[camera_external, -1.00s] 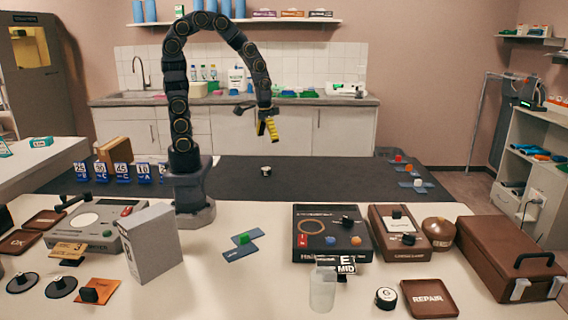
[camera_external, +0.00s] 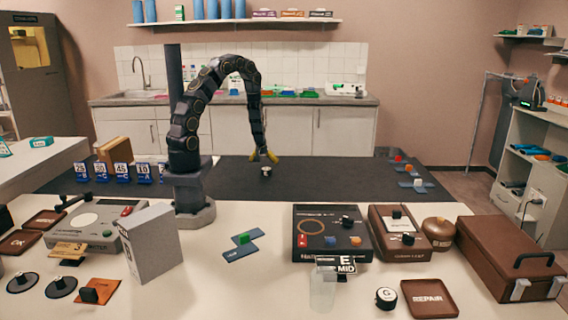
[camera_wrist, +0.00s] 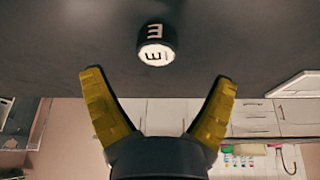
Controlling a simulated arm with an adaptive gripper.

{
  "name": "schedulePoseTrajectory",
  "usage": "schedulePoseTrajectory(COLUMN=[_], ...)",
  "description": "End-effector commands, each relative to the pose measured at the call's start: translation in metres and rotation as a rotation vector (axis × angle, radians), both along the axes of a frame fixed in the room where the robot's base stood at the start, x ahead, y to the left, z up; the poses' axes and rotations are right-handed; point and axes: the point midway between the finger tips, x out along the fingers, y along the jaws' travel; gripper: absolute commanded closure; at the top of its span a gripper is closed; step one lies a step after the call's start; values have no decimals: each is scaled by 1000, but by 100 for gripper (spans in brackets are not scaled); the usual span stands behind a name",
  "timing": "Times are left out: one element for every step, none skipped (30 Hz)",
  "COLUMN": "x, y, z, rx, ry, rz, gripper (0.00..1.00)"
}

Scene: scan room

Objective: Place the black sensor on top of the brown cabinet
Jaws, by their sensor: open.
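A small black cylinder (camera_external: 266,172) with a white end face stands on the dark tabletop. It is the only dark sensor-like piece by my gripper, and the wrist view shows it with a letter E (camera_wrist: 157,42) on its side and face. My gripper (camera_external: 264,157) is open and points down just above it. In the wrist view the yellow fingers (camera_wrist: 160,78) are spread, with the cylinder beyond the tips and nothing between them. A brown case with a black handle (camera_external: 510,258) sits at the front right. A tan-brown box (camera_external: 113,152) stands at the back left. No piece is clearly labelled a cabinet.
The white front table carries a grey box (camera_external: 152,243), a meter (camera_external: 95,228), a black box (camera_external: 330,235), a brown instrument (camera_external: 397,232) and a brown tray (camera_external: 429,298). Blue number tags (camera_external: 120,173) stand left of my base. The dark tabletop around the cylinder is clear.

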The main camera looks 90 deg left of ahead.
Motion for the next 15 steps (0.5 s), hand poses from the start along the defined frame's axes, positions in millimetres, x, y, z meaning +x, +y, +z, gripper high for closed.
schedulePoseTrajectory(x=[0,1,1,2,2,2,3,3,4,4,5,6,6,7,7], y=[2,3,4,4,5,6,7,8,10,12,14,17,18,20,22], z=[-4,-5,-7,-8,-9,-12,-15,-18,-23,-26,-30,-35,-39,-43,-46], rx=[0,1,2,2,2,1,0,-2,-2,-2,-2,-2,-2,-2,-1], ry=[0,-1,-1,-1,-1,-1,-1,0,1,1,1,0,0,0,0], rz=[0,0,0,-1,-1,-1,-1,-1,-1,-1,-1,-1,0,0,-1], gripper=[13,13,13,13,13,13,13,13,13,13,13,13,13,13,13])
